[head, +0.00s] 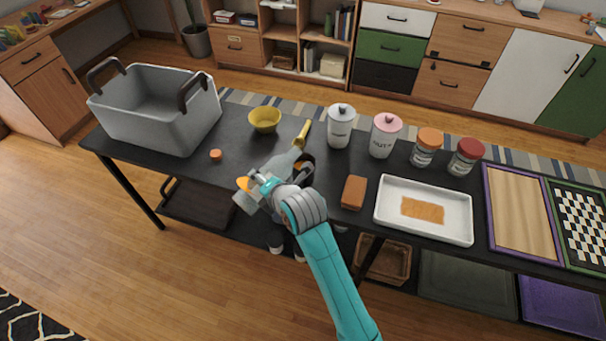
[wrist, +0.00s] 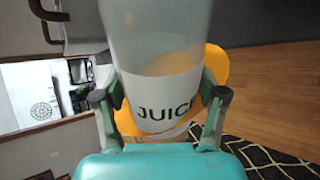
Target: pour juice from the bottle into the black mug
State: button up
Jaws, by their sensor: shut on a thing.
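My gripper (head: 264,186) is shut around the juice bottle (head: 281,164). The bottle is tilted over, its clear narrow end pointing up and right in the head view and its orange end at the lower left. In the wrist view the bottle (wrist: 158,40) has a white JUICE label between my fingers (wrist: 161,100), with orange juice visible inside. The black mug (head: 308,158) is on the table just right of the bottle's neck, partly hidden by the bottle and gripper. I cannot tell whether the bottle's mouth is above the mug or whether juice is flowing.
An orange cap (head: 215,154) lies left on the black table. A grey bin (head: 180,128), yellow bowl (head: 264,120) and golden utensil (head: 303,133) are behind. White canister (head: 340,128), pink-lidded canister (head: 384,137), jars, brown block (head: 354,192) and white tray (head: 455,233) stand right.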

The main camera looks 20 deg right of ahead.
aim_at(253, 189)
jog(key=shift+w+d+f+n+t+h, duration=0.1)
jog(key=shift+d+f+n+t+h, duration=0.1)
jog(key=shift+f+n+h, duration=0.15)
jog(key=shift+w+d+f+n+t+h, duration=0.1)
jog(key=shift+f+n+t+h, duration=0.1)
jog(key=shift+f+n+h, duration=0.15)
jog(key=shift+s+a+r+n+t+h, duration=0.25)
jog(key=shift+a+r+n+t+h, duration=0.15)
jog(key=shift+a+n, duration=0.1)
jog(key=shift+s+a+r+n+t+h, duration=0.25)
jog(key=shift+a+r+n+t+h, duration=0.2)
jog(key=shift+r+n+t, duration=0.1)
jog(key=shift+s+a+r+n+t+h, duration=0.2)
jog(key=shift+a+r+n+t+h, duration=0.15)
jog(key=shift+r+n+t+h, duration=0.15)
jog(key=shift+s+a+r+n+t+h, duration=0.25)
jog(key=shift+a+r+n, duration=0.1)
jog(key=shift+a+n, duration=0.15)
jog(key=a+r+n+t, duration=0.1)
jog(key=s+r+n+t, duration=0.1)
jog(key=n, duration=0.1)
jog(key=shift+a+r+h, duration=0.2)
jog(key=shift+a+h, duration=0.15)
jog(key=shift+h, duration=0.05)
jog(key=shift+n+t, duration=0.35)
jog(key=shift+t, duration=0.05)
